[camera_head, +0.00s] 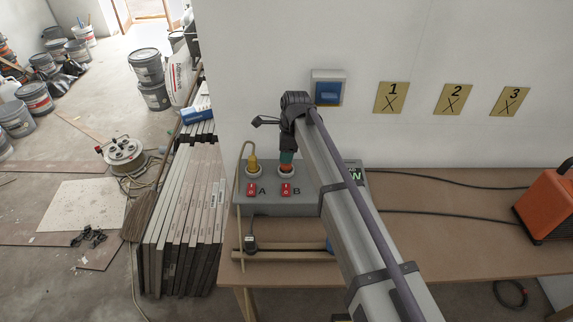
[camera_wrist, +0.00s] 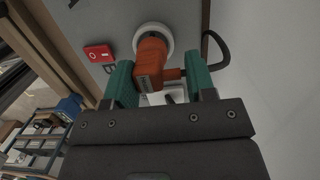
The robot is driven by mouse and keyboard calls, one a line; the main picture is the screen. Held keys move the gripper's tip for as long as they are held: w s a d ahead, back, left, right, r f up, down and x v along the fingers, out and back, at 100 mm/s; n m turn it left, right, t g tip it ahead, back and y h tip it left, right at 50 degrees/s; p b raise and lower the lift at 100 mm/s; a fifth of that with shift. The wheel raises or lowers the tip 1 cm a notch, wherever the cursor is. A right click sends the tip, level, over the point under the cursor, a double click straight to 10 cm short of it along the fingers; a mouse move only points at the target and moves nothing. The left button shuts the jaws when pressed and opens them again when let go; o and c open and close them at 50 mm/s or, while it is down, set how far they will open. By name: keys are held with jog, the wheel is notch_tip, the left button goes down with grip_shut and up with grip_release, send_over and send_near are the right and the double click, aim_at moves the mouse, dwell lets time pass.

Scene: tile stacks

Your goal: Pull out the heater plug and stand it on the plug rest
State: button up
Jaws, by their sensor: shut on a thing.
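The orange heater plug (camera_wrist: 151,62) stands at the white ring of socket B (camera_wrist: 146,29) in the wrist view; I cannot tell how deep it sits. My gripper (camera_wrist: 160,82) has its two green fingers on either side of the plug and is shut on it. In the head view my gripper (camera_head: 287,158) is above socket B on the grey panel box (camera_head: 270,208), and the plug (camera_head: 286,169) shows only as a small orange-red patch below the fingers. I cannot make out the plug rest for certain.
A yellow plug (camera_head: 253,165) stands in socket A, left of my gripper. Red switches A (camera_head: 251,190) and B (camera_head: 286,190) are in front. A black plug (camera_head: 250,243) is near a wooden strip (camera_head: 285,257). The orange heater (camera_head: 549,205) stands at right; cables cross the bench (camera_head: 440,235).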

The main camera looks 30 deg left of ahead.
jog(key=shift+r+p, duration=1.75)
jog(key=shift+r, duration=0.2)
notch_tip(320, 180, up, 3)
jog(key=p, duration=0.3)
jog(key=shift+r, duration=0.1)
jog(key=shift+f, duration=0.2)
